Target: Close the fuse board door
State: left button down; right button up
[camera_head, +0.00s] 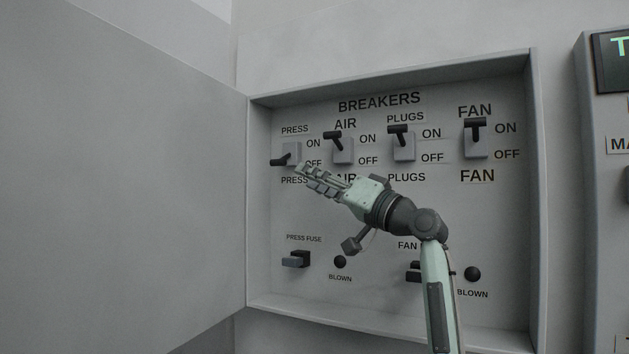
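The fuse board door (120,190) is a large plain grey panel filling the left of the view. It is swung wide open, with its right edge along the left side of the fuse board box (390,318). My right gripper (303,174) is in front of the box's inside, its fingers pointing left close to the press breaker (290,152). Whether it touches the breaker is unclear. The fingers look close together and seem to hold nothing, but their opening is hard to judge. My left gripper is not in view.
The press breaker lever is down; the air (342,148), plugs (402,143) and fan (476,140) levers are up. A press fuse (296,259) and a blown lamp (340,262) sit below. My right arm crosses the box opening. A grey panel (606,240) stands at the right.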

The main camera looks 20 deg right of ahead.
aim_at(123, 160)
jog(key=k+j, duration=0.25)
jog(key=k, duration=0.2)
jog(key=k+j, duration=0.3)
jog(key=k, duration=0.2)
